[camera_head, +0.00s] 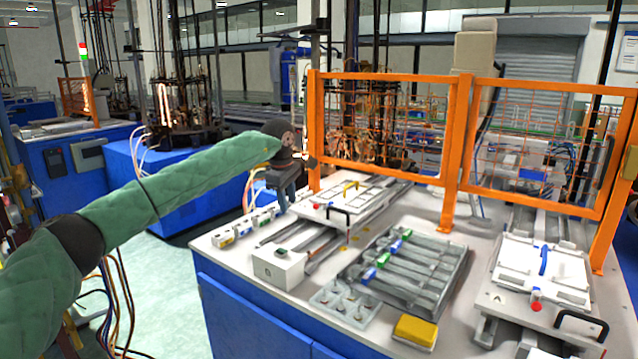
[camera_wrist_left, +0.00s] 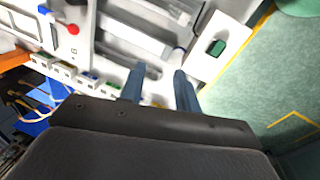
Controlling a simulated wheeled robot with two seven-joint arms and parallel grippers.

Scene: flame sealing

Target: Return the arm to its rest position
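My left arm, in a green quilted sleeve, reaches in from the left in the head view. My left gripper (camera_head: 284,192) hangs above the back left edge of the white-topped workbench (camera_head: 215,258), beside the orange fence. In the left wrist view the two blue-grey fingers (camera_wrist_left: 158,73) stand apart with nothing held between them. Below them are the bench's metal rails and a white box with a green button (camera_wrist_left: 217,47). My right gripper is in neither view.
An orange mesh fence (camera_head: 456,150) stands along the bench. A white fixture plate (camera_head: 345,205), a grey tray of tubes (camera_head: 440,245), a small parts tray (camera_head: 345,303) and a yellow block (camera_head: 416,331) are on the bench. Green floor lies open to the left.

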